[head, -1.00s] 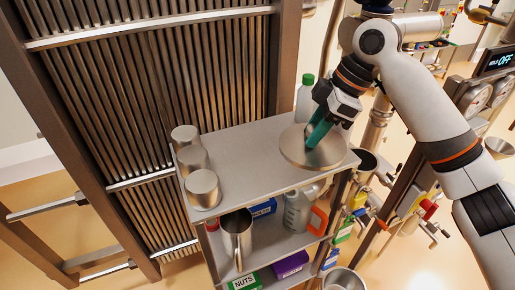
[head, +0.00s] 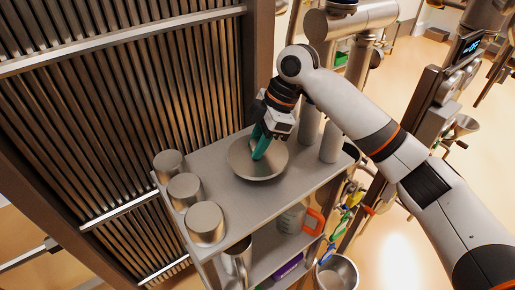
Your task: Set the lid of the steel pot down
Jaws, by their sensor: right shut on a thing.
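The lid (head: 243,166) is a round, shiny steel disc over the top of the metal shelf unit, near its back edge. My right gripper (head: 260,150), with teal fingers, is shut on the lid at its middle from above. The fingers hide the part they grip. The lid looks about level and on or just above the shelf top; I cannot tell whether it touches. An open steel pot (head: 338,273) shows low at the right of the shelf unit; I cannot tell whether the lid belongs to it. My left gripper is out of view.
Three steel canisters (head: 204,223) stand along the left end of the shelf top (head: 262,200). The shelf top in front of the lid is clear. A jug with an orange handle (head: 293,220) sits on the lower shelf. A ribbed metal panel (head: 150,110) rises behind.

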